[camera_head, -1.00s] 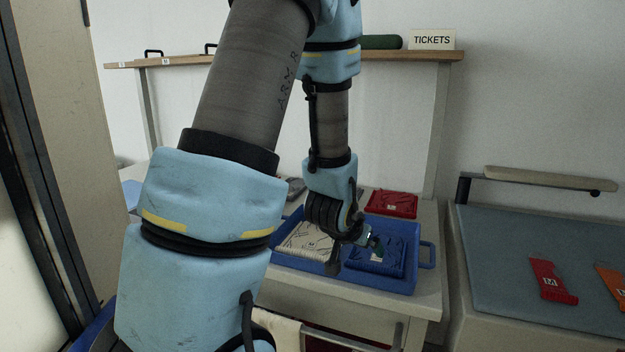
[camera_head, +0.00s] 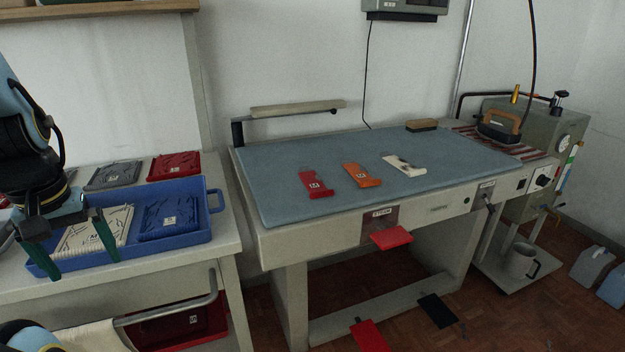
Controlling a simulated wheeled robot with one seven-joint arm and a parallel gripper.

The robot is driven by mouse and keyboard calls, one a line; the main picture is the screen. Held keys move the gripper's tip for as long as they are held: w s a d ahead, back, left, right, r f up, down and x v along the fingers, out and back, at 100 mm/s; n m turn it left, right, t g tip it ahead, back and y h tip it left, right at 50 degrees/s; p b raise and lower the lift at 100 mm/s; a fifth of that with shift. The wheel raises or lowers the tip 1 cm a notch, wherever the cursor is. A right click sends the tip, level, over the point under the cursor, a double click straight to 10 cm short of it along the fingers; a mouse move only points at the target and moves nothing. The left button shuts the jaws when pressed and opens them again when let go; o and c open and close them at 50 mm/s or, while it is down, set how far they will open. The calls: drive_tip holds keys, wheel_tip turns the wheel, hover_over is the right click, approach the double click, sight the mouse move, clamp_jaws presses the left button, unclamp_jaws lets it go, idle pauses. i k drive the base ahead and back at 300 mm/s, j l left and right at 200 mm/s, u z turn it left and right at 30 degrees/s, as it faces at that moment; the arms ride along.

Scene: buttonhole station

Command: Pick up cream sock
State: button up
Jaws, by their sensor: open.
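A cream sock (camera_head: 403,166) with a dark mark lies flat on the blue-grey pressing table (camera_head: 300,157). It is the rightmost of three socks in a row; an orange sock (camera_head: 361,175) and a red sock (camera_head: 316,186) lie to its left. My gripper (camera_head: 80,252) is at the far left, its green-tipped fingers spread wide. It hangs over the blue tray (camera_head: 215,205), in front of a folded cream garment (camera_head: 112,225), well away from the cream sock. I cannot tell whether the fingers touch the tray.
The tray also holds a folded blue garment (camera_head: 172,216). Red (camera_head: 175,166) and grey (camera_head: 113,174) folded garments lie behind it. An iron (camera_head: 498,126) stands at the table's right end and a brush (camera_head: 422,125) at its back edge. A padded arm (camera_head: 298,108) rises at the back left.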

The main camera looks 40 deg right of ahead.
sight(400, 162)
drive_tip(key=z, duration=1.2)
